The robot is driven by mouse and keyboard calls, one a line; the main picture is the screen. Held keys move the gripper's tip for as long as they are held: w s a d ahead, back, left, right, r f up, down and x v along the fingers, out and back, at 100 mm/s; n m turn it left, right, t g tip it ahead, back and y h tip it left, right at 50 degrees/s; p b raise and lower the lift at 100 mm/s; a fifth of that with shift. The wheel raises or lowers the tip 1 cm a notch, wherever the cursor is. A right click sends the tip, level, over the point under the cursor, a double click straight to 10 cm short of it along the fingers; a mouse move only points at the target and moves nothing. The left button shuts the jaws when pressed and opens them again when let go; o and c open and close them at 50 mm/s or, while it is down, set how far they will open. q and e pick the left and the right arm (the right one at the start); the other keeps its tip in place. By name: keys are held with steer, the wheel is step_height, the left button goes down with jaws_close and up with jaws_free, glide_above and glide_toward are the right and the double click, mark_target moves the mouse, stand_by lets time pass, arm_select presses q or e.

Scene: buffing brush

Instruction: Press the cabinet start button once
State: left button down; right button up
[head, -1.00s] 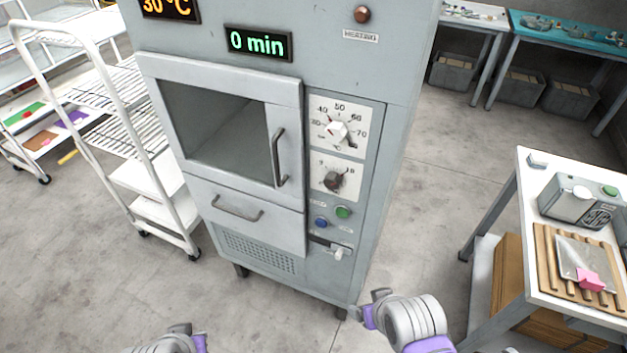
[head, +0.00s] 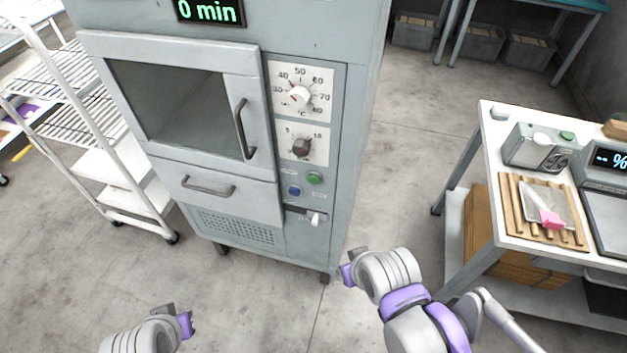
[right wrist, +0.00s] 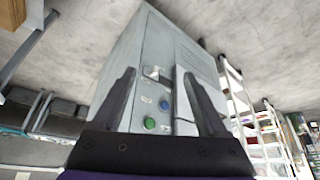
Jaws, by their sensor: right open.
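The grey cabinet (head: 230,130) stands ahead with its door closed. On its right-hand panel are a green button (head: 314,178) and a blue button (head: 294,190) below the two dials, with a small white switch (head: 316,218) lower down. Small labels beside the buttons are unreadable. My right gripper (head: 347,264) is in front of and below the panel, apart from it. In the right wrist view its two fingers are spread and empty, with the green button (right wrist: 150,123) and blue button (right wrist: 164,105) beyond between them. My left gripper (head: 180,318) is low at the left; its jaw opening is unclear.
The display (head: 209,10) reads 0 min. A white wire-shelf cart (head: 95,130) stands left of the cabinet. A white table (head: 490,150) at the right holds a wooden rack, a scale and a small device. The floor between cabinet and table is clear.

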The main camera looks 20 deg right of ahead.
jaws_close()
stand_by(1.5)
